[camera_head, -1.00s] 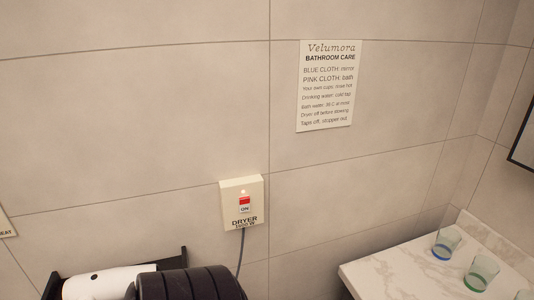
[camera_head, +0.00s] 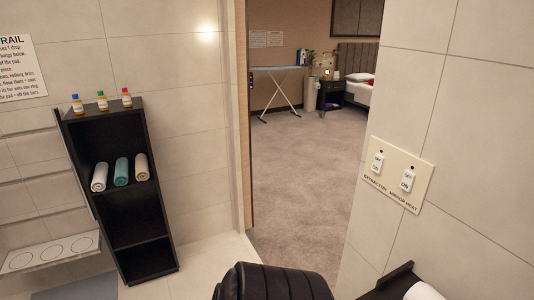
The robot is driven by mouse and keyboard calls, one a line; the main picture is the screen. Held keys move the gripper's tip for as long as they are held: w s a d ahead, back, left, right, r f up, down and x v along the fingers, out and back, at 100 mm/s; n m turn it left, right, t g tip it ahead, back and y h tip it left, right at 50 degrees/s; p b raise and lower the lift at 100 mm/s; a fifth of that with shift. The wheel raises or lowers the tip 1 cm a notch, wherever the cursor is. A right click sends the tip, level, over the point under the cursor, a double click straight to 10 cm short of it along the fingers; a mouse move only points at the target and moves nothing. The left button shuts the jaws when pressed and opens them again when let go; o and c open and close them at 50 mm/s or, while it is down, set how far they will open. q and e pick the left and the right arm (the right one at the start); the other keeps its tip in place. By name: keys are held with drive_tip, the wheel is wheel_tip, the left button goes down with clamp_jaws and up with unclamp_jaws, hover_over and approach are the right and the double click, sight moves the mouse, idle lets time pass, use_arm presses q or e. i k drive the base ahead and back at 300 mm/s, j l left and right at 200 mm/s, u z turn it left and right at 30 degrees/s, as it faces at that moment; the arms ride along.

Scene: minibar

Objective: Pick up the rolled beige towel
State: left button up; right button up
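The rolled beige towel (camera_head: 141,167) lies at the right end of a row of three rolled towels on a middle shelf of a tall dark shelf unit, at the left of the head view. A teal roll (camera_head: 121,171) is beside it, and a white roll (camera_head: 99,177) is at the left end of the row. Neither of my grippers is in view.
The dark shelf unit (camera_head: 144,231) has three small bottles on top. A doorway right of it opens onto a carpeted bedroom (camera_head: 300,170). A switch plate (camera_head: 397,172) is on the right wall. A dark ribbed cylindrical form is at the bottom centre.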

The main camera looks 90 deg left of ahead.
sight(142, 174)
drive_tip(key=u, duration=3.75)
drive_tip(key=i+j, duration=0.15)
drive_tip(key=i, duration=0.15)
drive_tip(key=i+j+z, duration=0.15)
drive_tip(key=i+l, duration=0.05)
drive_tip(key=i, duration=0.05)
